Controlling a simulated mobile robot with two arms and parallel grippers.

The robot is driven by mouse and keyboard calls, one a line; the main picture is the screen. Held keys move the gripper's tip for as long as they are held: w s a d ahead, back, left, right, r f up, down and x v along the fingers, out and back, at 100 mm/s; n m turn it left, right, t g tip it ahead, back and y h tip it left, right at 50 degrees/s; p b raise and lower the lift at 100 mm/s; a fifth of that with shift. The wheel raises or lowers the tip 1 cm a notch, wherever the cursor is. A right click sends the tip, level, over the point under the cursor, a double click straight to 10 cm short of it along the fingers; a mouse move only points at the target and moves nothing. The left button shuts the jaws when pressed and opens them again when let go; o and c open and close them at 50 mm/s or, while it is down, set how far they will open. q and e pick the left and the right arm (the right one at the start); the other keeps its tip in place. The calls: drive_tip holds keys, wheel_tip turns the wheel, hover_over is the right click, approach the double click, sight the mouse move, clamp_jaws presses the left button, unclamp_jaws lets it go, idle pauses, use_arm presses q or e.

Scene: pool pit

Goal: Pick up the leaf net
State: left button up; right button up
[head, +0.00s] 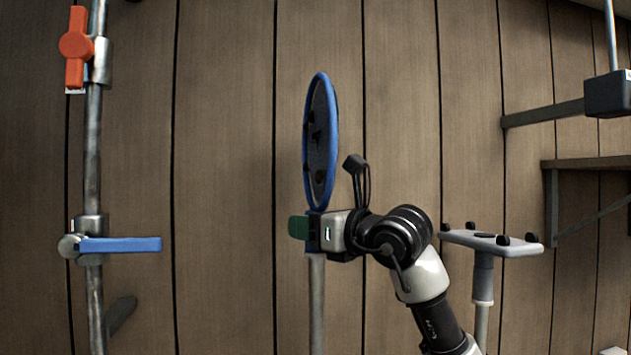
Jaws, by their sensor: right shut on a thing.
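The leaf net (320,140) has a blue oval rim with dark mesh and dark leaf-like bits in it. It is seen nearly edge-on and stands upright in the middle of the head view. Its grey pole (317,300) runs down out of the picture. My right gripper (312,230) comes in from the right and is shut on the net just below its rim, at the top of the pole. The gripper's fingers are partly hidden by the net's collar. My left gripper does not show.
At the left a vertical metal pipe carries a red-orange valve handle (76,46) and a blue lever (120,244). A small grey platform on a post (490,242) stands right of my arm. Wall shelves (590,163) are at the far right. Plank wall lies behind.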

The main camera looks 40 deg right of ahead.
sight(317, 165)
drive_tip(key=shift+r, duration=0.1)
drive_tip(key=shift+r+p, duration=0.7)
drive_tip(key=shift+r, duration=4.2)
